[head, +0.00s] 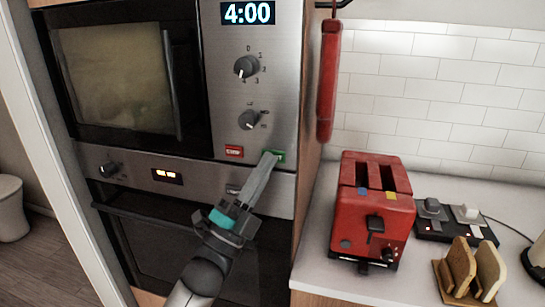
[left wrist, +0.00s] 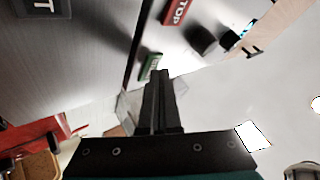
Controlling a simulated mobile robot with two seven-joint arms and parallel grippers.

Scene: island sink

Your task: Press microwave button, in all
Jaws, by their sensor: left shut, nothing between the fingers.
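The microwave (head: 188,80) is built into the cabinet, with a dark door on the left and a steel control panel on the right. Its display (head: 247,13) reads 4:00. Below two black knobs are a red button (head: 234,151) and a green button (head: 279,156). The left wrist view shows the green button (left wrist: 151,67) and the red stop button (left wrist: 175,11). My left gripper (head: 268,160) is shut and empty, its tips at the green button and covering part of it. I cannot tell whether they touch. My right gripper is not in view.
An oven (head: 180,235) sits below the microwave. On the counter to the right stand a red toaster (head: 371,215), a power strip (head: 455,222) and a rack with bread slices (head: 472,270). A red mitt-like item (head: 329,80) hangs beside the cabinet.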

